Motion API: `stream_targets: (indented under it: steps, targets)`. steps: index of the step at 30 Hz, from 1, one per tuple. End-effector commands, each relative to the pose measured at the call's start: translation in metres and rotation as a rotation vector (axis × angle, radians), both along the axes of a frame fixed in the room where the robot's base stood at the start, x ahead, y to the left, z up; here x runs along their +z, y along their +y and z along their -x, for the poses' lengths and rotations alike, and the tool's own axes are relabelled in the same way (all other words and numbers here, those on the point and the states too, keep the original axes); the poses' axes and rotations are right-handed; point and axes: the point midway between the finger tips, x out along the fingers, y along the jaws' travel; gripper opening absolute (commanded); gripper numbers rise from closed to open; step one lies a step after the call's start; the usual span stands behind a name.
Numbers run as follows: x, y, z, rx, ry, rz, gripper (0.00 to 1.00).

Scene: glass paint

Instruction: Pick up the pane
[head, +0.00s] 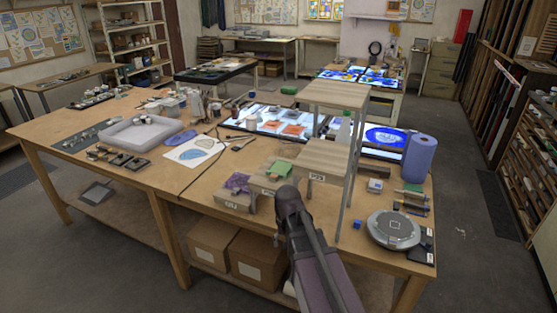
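Several flat glass-like pieces are in view, and I cannot tell which is the pane. Orange pieces (291,130) lie on a lit panel (262,112) at the table's middle. A round blue piece (387,137) lies on another lit panel at the right. A green piece (279,168) and a purple piece (237,182) lie on low wooden blocks. My arm rises from the bottom in front of these blocks and partly covers them. My gripper's fingers do not show.
Two taller wooden stands (336,94) rise beside the blocks. A blue-purple roll (420,158) and a round grey device (393,231) stand at the right. A pale tray (141,130) and several jars crowd the left. Bare wood shows along the front left.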

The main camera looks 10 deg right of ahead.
Motion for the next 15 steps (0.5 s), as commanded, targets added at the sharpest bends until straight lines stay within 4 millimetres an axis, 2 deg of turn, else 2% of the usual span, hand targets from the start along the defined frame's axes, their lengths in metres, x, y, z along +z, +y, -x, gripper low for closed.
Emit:
stream_targets:
  steps: [1, 15]
  targets:
    - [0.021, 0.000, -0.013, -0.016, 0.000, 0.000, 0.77]
    - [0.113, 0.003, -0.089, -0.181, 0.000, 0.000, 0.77]
